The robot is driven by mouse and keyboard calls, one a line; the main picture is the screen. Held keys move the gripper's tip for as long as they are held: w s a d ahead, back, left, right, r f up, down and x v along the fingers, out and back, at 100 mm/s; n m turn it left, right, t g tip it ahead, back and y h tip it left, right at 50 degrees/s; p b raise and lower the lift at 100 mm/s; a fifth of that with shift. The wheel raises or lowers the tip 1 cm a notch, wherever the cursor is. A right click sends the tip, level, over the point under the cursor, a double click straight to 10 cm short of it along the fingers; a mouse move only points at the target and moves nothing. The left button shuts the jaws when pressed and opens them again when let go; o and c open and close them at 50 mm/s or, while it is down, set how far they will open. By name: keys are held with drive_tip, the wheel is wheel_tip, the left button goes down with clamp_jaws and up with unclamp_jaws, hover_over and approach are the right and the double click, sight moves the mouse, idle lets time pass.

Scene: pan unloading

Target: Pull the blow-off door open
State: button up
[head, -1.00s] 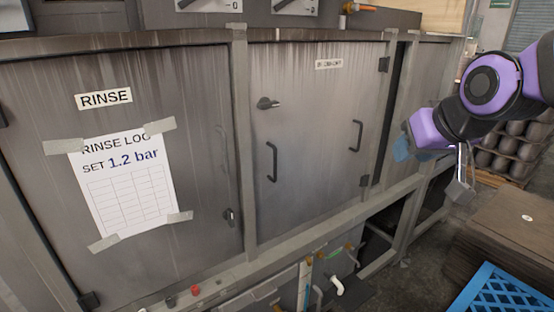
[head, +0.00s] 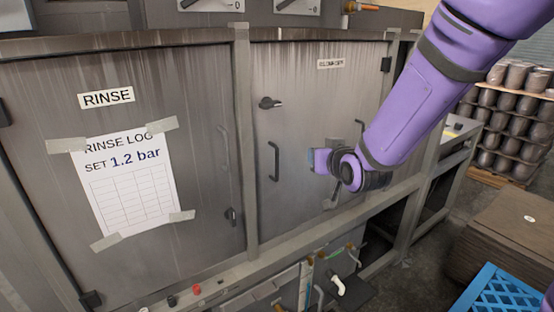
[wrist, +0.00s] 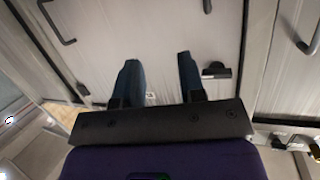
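The blow-off door (head: 305,110) is the grey steel door right of the rinse door, with a small label (head: 330,64) near its top. It looks shut. It has a dark turn latch (head: 270,102) at its upper left, a vertical bar handle (head: 273,161) at its left and another handle (head: 360,132) at its right, partly hidden by my arm. My gripper (head: 322,175) is in front of the door between the two handles. In the wrist view its fingers (wrist: 160,75) are spread apart with nothing between them, facing a grey panel. A bar handle (wrist: 60,25) lies left of them.
The rinse door (head: 50,100) with a taped log sheet (head: 125,180) is at left. Pipes and a white valve outlet (head: 338,285) sit below the doors. A blue crate (head: 500,290) and a brown stack (head: 510,225) stand at right, with pallets of pots (head: 510,120) behind.

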sight(278, 159)
drive_tip(key=w+a+f+n+t+y, duration=0.1)
drive_tip(key=a+f+n+t+y, duration=0.15)
drive_tip(key=a+f, duration=0.4)
drive_tip(key=shift+m, duration=0.25)
drive_tip(key=x, duration=1)
drive_tip(key=shift+w+a+r, duration=0.15)
drive_tip(key=shift+w+r, duration=0.1)
drive_tip(key=shift+w, duration=0.15)
clamp_jaws()
